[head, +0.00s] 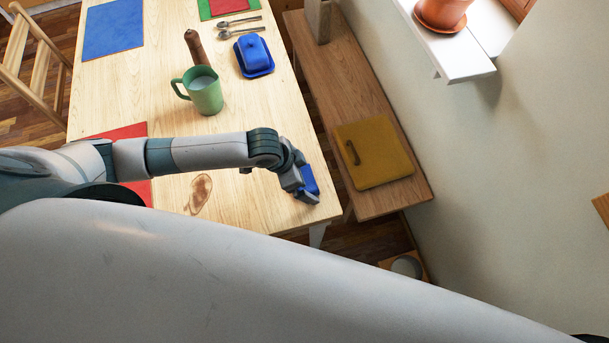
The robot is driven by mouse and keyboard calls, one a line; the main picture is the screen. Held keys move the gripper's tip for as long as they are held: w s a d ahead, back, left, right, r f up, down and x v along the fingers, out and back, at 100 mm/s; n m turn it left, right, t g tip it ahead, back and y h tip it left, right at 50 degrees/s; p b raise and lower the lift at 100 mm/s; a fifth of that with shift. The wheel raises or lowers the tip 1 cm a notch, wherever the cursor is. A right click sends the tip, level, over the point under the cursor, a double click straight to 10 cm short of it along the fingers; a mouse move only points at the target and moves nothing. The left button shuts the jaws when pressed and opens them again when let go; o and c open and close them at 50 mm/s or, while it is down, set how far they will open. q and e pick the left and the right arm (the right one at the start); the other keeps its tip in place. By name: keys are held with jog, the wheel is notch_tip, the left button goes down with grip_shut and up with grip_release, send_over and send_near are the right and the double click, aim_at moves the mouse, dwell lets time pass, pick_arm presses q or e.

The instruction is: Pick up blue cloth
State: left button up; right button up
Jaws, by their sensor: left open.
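The blue cloth (309,180) shows as a small blue patch at the table's near right corner, partly hidden by my left gripper. My left gripper (306,194) is at the cloth, low over the table corner, with its fingers open around or beside it; I cannot tell whether they touch it. My right gripper is not in view.
The wooden table (245,205) has a brown stain (200,193), a green mug (203,91), a pepper mill (196,47), a blue butter dish (254,57), spoons (240,30) and a blue mat (113,28).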

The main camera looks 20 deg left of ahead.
aim_at(308, 174)
pick_arm(q)
jog(key=shift+f, duration=0.1)
dwell(0.4)
jog(key=c, duration=1)
jog(key=shift+r+b, duration=0.4)
jog(key=shift+r, duration=0.3)
notch_tip(308, 174, up, 2)
jog(key=shift+r+b, duration=0.2)
jog(key=shift+b, duration=0.35)
jog(key=s+d+r+b, duration=0.2)
jog(key=s+d+r, duration=0.5)
jog(key=d, duration=0.1)
jog(key=shift+s+d, duration=0.35)
jog(key=shift+r, duration=0.1)
